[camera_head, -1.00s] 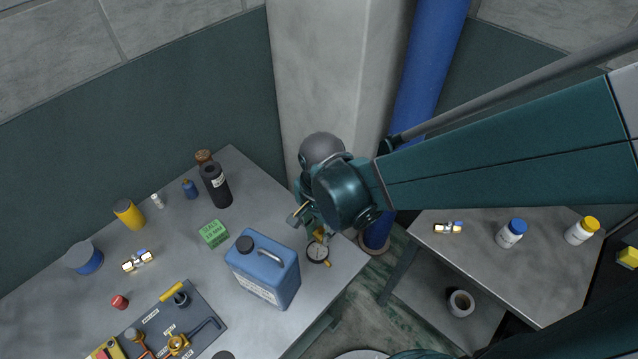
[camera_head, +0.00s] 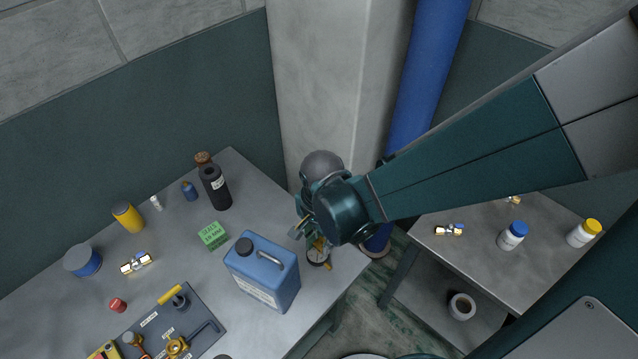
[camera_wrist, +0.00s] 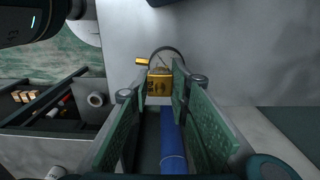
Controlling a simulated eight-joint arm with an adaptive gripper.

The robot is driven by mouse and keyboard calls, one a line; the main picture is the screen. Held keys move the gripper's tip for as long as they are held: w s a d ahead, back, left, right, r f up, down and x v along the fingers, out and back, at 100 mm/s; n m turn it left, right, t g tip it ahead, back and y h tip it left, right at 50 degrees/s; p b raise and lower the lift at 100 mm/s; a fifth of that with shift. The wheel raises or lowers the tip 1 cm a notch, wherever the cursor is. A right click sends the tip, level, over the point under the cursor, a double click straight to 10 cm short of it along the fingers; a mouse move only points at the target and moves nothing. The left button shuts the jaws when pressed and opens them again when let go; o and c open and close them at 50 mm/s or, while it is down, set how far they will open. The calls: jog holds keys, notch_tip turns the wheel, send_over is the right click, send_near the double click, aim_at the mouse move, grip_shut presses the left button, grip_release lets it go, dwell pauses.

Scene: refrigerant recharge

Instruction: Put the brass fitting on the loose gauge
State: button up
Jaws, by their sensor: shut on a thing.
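The loose gauge (camera_head: 314,263), round with a dark rim and a brass stem, lies near the right edge of the left bench. It is partly hidden by my gripper (camera_head: 320,242) in the head view. In the wrist view my gripper (camera_wrist: 160,88) is shut on the brass fitting (camera_wrist: 160,80), held between its green finger pads. The gauge (camera_wrist: 167,52) shows just beyond the fitting, with its brass stem pointing left. The fitting overlaps the gauge in this view; I cannot tell whether they touch.
A blue jerrycan (camera_head: 262,272) stands close to the left of the gauge. A green box (camera_head: 213,235) and black bottle (camera_head: 216,187) are farther left. A blue pipe (camera_head: 425,80) and pillar rise behind. The right table (camera_head: 480,260) holds bottles and small brass valves.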

aim_at(321, 249)
jog(key=shift+f+b, duration=0.3)
jog(key=shift+f, duration=1.55)
jog(key=shift+f, duration=0.2)
jog(key=o, duration=0.9)
jog(key=shift+o, duration=0.2)
jog(key=shift+r, duration=0.15)
jog(key=shift+r+p, duration=1)
jog(key=shift+r, duration=5.05)
